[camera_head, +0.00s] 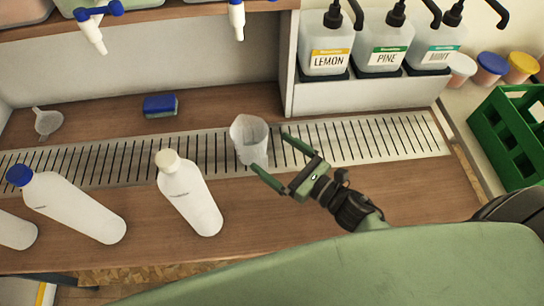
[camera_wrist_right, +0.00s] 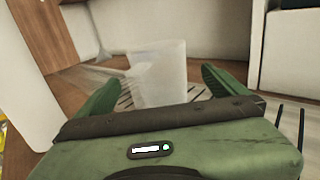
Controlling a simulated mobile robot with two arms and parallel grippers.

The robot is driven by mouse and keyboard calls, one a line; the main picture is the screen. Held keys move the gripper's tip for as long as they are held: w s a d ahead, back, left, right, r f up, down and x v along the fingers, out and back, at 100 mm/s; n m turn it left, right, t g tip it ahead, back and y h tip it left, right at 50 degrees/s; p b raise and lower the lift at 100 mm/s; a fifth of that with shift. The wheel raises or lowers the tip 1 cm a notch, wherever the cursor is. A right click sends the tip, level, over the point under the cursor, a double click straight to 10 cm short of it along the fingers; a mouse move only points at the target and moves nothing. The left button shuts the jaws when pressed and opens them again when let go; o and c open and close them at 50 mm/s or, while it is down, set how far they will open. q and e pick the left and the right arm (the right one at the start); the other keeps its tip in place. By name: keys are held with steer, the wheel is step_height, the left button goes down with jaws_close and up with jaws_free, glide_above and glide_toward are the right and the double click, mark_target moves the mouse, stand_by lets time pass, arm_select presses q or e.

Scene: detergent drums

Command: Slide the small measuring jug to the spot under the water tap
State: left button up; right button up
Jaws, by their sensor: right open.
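The small measuring jug (camera_head: 249,135) is translucent and stands upright on the slotted metal drain strip (camera_head: 370,139). My right gripper (camera_head: 270,152) is open and low, at the jug's right front side. In the wrist view the jug (camera_wrist_right: 160,72) appears ahead of the right gripper (camera_wrist_right: 160,85), between the lines of its two green fingers, with none closed on it. Two white tap nozzles hang above the counter: one with a blue handle (camera_head: 92,35) at upper left, one (camera_head: 237,20) at top centre. I cannot tell which is the water tap. My left gripper is not in view.
A white-capped bottle (camera_head: 190,195) and a blue-capped bottle (camera_head: 75,208) stand left of the jug along the front. A blue sponge (camera_head: 160,106) and a funnel (camera_head: 46,122) are behind the strip. Soap dispensers (camera_head: 325,45) stand on a raised ledge (camera_head: 365,95) at back right.

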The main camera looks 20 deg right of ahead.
mark_target(239, 133)
steer(key=shift+a+f+b, duration=0.1)
steer(key=shift+f+b, duration=0.35)
steer(key=shift+f, duration=0.4)
steer(key=shift+w+a+r, duration=0.1)
steer(key=shift+w, duration=0.15)
arm_select(q)
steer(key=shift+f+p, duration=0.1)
steer(key=shift+p, duration=0.75)
arm_select(e)
steer(key=x, duration=0.7)
steer(key=shift+w+a, duration=0.1)
steer(key=shift+w, duration=0.1)
